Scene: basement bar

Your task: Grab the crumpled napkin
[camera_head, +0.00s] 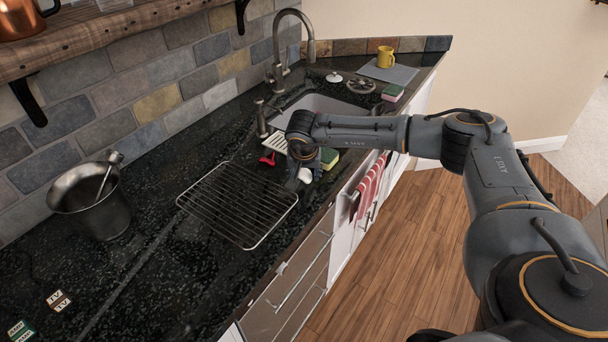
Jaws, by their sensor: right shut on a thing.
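My right arm reaches in from the right over the dark counter. My right gripper (299,172) points down near the counter's front edge, just beyond the wire rack. It is shut on a small white crumpled thing, which looks like the napkin (305,175). The gripper partly hides the napkin, and I cannot tell whether it still touches the counter. My left gripper is not in view.
A wire rack (238,204) lies just left of the gripper. A green and yellow sponge (328,158) and a red-handled utensil (268,159) are close by. The sink (318,104) lies behind. A metal bucket (92,199) stands at left. The front left counter is mostly clear.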

